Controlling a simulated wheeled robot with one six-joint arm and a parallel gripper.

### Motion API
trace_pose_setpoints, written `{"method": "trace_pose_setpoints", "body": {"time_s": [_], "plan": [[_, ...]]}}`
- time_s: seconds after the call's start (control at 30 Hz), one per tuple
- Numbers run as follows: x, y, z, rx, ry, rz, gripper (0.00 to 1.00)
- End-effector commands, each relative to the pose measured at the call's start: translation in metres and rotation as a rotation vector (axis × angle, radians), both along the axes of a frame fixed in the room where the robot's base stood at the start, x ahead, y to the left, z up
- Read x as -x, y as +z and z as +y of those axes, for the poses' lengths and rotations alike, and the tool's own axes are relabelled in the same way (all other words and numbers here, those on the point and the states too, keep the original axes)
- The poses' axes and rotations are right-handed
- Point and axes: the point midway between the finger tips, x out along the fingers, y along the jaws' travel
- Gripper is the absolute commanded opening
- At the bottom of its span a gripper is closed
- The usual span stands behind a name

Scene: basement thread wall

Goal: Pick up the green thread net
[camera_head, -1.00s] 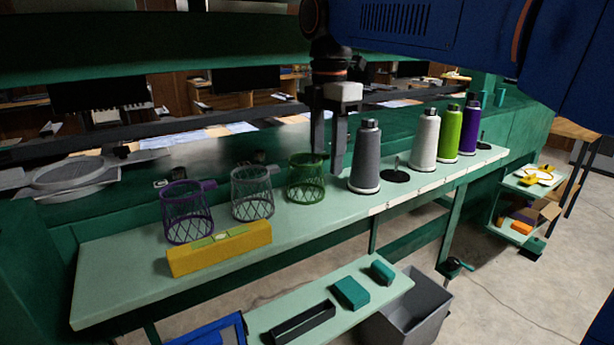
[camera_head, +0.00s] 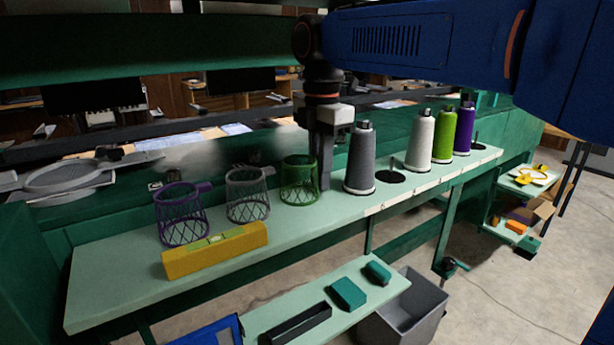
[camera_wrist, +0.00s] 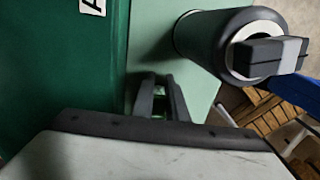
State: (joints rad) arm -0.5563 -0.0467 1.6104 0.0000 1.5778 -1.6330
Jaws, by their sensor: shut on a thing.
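The green thread net (camera_head: 298,182) is a dark green mesh basket, upright on the pale green shelf (camera_head: 120,290) in the head view. It is the rightmost of a row of nets, just left of the grey thread cone (camera_head: 361,160). My gripper (camera_head: 321,180) points down at the net's right side, where its tab is, and is shut on it. The fingers hide the tab. The net appears to rest on the shelf.
A grey net (camera_head: 247,196) and a purple net (camera_head: 181,214) stand to the left, behind a yellow level (camera_head: 215,251). White (camera_head: 422,142), green (camera_head: 446,136) and purple (camera_head: 464,131) cones stand to the right. The grey cone also shows close in the wrist view (camera_wrist: 208,45).

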Motion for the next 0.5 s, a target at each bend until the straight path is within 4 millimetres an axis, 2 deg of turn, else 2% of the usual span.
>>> {"method": "trace_pose_setpoints", "body": {"time_s": [0.17,0.5], "plan": [[0.000,0.007,0.000,-0.001,0.000,-0.001,0.00],[-0.001,0.064,0.001,-0.001,0.000,-0.002,0.00]]}}
